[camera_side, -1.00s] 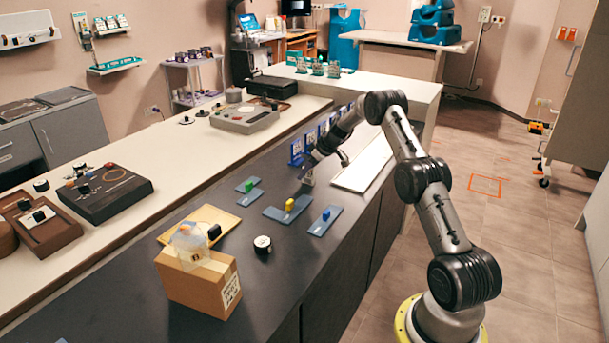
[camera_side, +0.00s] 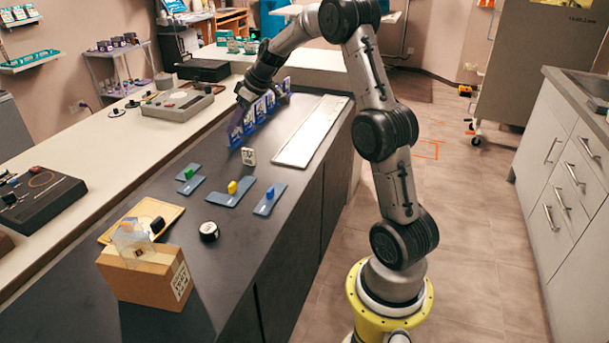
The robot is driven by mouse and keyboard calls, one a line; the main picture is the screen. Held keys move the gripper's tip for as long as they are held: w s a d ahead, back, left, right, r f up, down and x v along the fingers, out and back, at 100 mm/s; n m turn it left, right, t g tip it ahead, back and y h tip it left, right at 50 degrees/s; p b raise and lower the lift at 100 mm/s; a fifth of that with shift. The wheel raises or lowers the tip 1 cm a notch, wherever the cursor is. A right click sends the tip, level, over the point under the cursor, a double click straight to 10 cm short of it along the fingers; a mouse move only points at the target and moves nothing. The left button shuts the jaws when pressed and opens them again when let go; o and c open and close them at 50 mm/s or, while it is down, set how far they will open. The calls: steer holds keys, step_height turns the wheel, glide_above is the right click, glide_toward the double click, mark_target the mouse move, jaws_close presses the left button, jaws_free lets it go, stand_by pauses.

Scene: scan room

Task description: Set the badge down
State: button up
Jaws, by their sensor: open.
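A small white card with dark marks (camera_side: 248,156), which looks like the badge, stands on the dark counter and seems upright. It is in front of a row of blue-and-white cards (camera_side: 265,106) in the side view. My gripper (camera_side: 236,118) is up and to the left of the white card, close to the left end of the blue row. It is apart from the white card, open, and seems empty. Its fingertips are small and dark, and I cannot tell whether they touch the nearest blue card.
A long pale panel (camera_side: 312,130) lies right of the cards. Blue plates with green (camera_side: 188,174), yellow (camera_side: 232,187) and blue (camera_side: 270,192) blocks lie nearer, beside a black round puck (camera_side: 208,231). A cardboard box (camera_side: 148,278) and a wooden board (camera_side: 165,205) are at front left.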

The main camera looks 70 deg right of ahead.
steer(key=s+a+r, duration=0.4)
steer(key=s+a, duration=0.3)
steer(key=a, duration=0.3)
steer(key=s+a+r, duration=0.5)
steer(key=s+a, duration=0.1)
steer(key=a, duration=0.4)
steer(key=s+a+f, duration=0.1)
steer(key=s+a, duration=0.2)
steer(key=s, duration=0.6)
steer(key=s+a+f, duration=0.2)
steer(key=s+a, duration=0.1)
steer(key=s, duration=0.5)
steer(key=shift+s+a+f+h, duration=0.25)
steer(key=shift+s+a+h, duration=0.05)
steer(key=shift+s+a, duration=0.1)
